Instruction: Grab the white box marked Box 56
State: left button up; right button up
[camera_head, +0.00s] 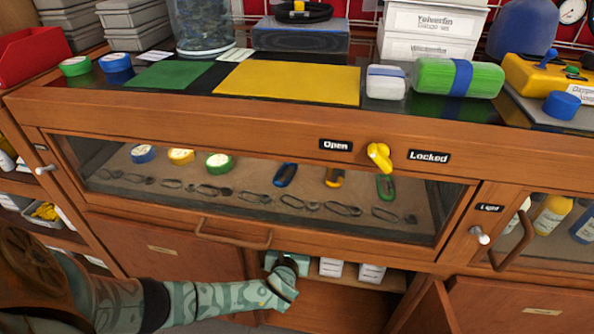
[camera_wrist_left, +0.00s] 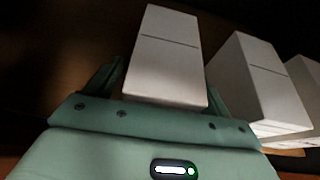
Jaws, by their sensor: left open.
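Several white boxes stand in a row on the low shelf under the bench. In the left wrist view one white box (camera_wrist_left: 169,42) stands between the fingers of my left gripper (camera_wrist_left: 163,80), which is open around its near end. I cannot tell whether either finger touches it. A second white box (camera_wrist_left: 257,75) stands just to the right, and a third (camera_wrist_left: 307,72) is cut off by the edge. In the head view my left gripper (camera_head: 287,266) reaches into the shelf opening, with white boxes (camera_head: 331,267) to its right. No box number is readable. My right gripper is out of view.
The wooden shelf (camera_head: 392,277) lies under a glass-fronted drawer with a curved wooden handle (camera_head: 233,236) above my left arm. An open cabinet door (camera_head: 428,303) stands to the right. The space left of the nearest box is dark in the wrist view.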

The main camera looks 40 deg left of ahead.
pick_arm(q)
jog(key=shift+w, duration=0.2)
jog(key=c, duration=1.2)
